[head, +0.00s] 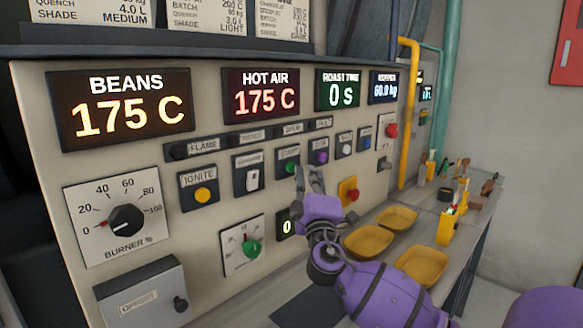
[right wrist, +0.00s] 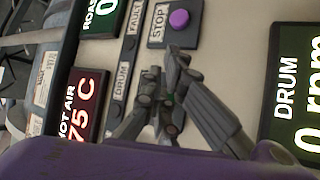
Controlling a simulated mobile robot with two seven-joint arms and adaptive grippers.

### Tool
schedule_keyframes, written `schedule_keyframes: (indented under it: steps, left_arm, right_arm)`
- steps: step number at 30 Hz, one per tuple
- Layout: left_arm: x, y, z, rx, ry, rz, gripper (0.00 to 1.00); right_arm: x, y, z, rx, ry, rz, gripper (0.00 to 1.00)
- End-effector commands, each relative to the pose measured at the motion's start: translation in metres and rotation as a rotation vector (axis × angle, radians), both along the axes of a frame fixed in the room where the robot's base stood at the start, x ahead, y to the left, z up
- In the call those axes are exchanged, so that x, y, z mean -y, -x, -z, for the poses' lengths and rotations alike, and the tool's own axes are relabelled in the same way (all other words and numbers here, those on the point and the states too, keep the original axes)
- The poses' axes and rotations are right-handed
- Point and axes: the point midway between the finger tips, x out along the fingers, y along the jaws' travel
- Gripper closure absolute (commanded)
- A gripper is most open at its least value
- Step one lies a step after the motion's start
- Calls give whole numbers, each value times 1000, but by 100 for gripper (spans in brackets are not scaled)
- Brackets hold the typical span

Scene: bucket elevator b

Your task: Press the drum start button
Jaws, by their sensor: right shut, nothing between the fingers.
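The drum start button (head: 289,168) is a green round button on a dark plate labelled START, on the panel below the displays. My right gripper (head: 308,177) is shut and empty. In the head view its fingertips are just right of the start button, pointing up toward the panel. In the right wrist view the right gripper (right wrist: 170,65) covers most of the start plate, and only a hint of green shows between its fingers. I cannot tell whether the fingertips touch the panel. My left gripper is not in view.
A purple STOP button (head: 320,157) sits right beside the start button. The ignite button (head: 202,195), a green-knobbed dial (head: 250,247) and a red knob on a yellow plate (head: 349,191) are nearby. Yellow trays (head: 368,242) lie on the counter below.

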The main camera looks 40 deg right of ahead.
Motion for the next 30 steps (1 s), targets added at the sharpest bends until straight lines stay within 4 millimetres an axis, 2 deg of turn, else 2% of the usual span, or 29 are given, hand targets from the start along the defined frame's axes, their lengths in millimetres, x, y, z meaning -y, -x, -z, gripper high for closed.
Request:
schedule_keyframes:
  steps: [22,30]
  left_arm:
    - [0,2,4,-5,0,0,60]
    - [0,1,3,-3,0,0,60]
  right_arm:
    - [0,-9,0,0,-1,1,100]
    - [-1,-6,0,0,-1,-1,100]
